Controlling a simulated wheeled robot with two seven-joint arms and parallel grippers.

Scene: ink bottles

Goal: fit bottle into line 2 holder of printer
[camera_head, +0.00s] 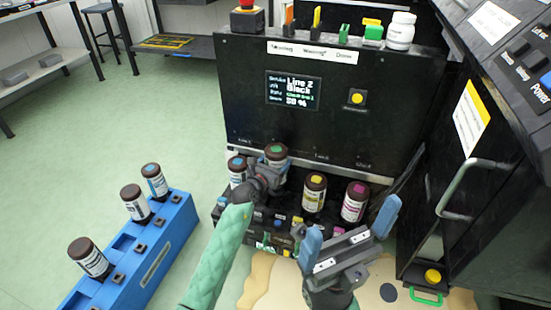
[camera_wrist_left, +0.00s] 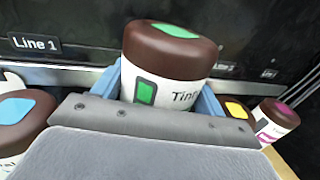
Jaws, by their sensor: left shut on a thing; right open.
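A bottle with a brown cap and green mark (camera_head: 275,152) is at the printer front, between the blue-capped and yellow-capped bottles. My left gripper (camera_head: 268,175) is shut on it; in the left wrist view the green-marked bottle (camera_wrist_left: 172,65) stands between the blue fingers, roughly upright. Its base is hidden, so I cannot tell whether it is seated in the holder. My right gripper (camera_head: 348,235) is open and empty, in front of the magenta bottle.
A blue-marked bottle (camera_head: 237,168), a yellow-marked bottle (camera_head: 314,193) and a magenta-marked bottle (camera_head: 355,202) stand in the printer row. A blue rack (camera_head: 150,262) at left holds several bottles. A black cabinet with a handle (camera_head: 462,190) stands close at right.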

